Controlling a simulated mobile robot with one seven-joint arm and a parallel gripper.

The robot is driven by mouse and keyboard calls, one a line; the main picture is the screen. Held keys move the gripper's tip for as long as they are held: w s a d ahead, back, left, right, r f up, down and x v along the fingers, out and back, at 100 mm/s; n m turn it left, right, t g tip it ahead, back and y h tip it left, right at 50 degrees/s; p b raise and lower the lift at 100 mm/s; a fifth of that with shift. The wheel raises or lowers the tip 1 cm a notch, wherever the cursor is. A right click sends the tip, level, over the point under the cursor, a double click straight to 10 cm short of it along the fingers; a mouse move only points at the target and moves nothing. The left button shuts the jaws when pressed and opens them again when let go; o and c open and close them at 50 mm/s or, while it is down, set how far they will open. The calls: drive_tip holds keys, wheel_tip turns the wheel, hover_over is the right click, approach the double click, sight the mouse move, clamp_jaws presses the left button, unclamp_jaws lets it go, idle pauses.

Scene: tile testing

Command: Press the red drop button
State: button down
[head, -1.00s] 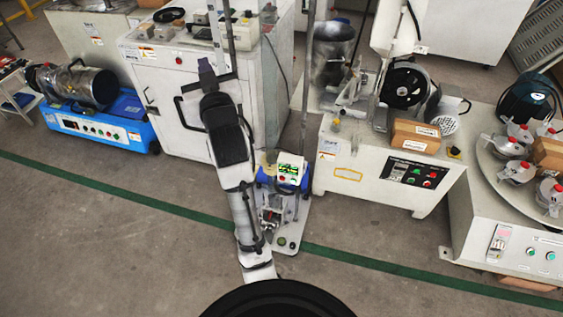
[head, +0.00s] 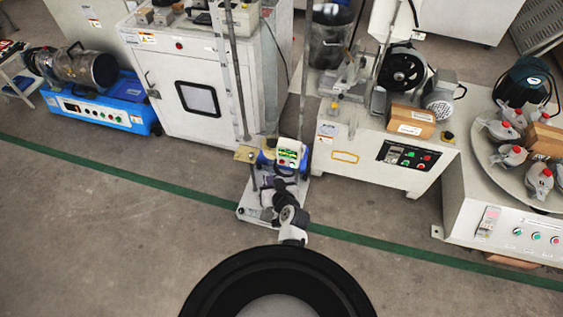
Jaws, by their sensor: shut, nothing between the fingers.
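The drop tester stands in the middle of the head view, with a white base plate (head: 250,212), tall posts and a small control box (head: 288,156). The box has a lit green display, and small red marks show below it. I cannot tell for sure which mark is the red drop button. My arm reaches forward over the base plate and covers part of it. My gripper (head: 279,185) is small and dark at the arm's far end, just below the control box, and it is shut. I cannot tell whether it touches anything.
A white cabinet (head: 160,95) and a blue machine (head: 103,115) stand to the left. A white machine with a wheel and a control panel (head: 408,156) stands close on the right. A round table (head: 500,180) with several red-topped cups is farther right. The front floor is clear.

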sight(282, 162)
drive_tip(key=f, duration=0.1)
drive_tip(key=s+f, duration=0.2)
drive_tip(key=shift+s+d+f, duration=0.2)
drive_tip(key=shift+d, duration=0.05)
drive_tip(key=shift+w, duration=0.1)
drive_tip(key=w+d+b, duration=0.1)
drive_tip(key=w+d, duration=0.1)
drive_tip(key=w, duration=0.6)
drive_tip(key=shift+d+b, duration=0.35)
drive_tip(key=shift+w, duration=0.2)
idle(1.6)
drive_tip(key=shift+w+d+b, duration=0.15)
drive_tip(key=shift+w+b, duration=0.15)
drive_tip(key=shift+b, duration=0.05)
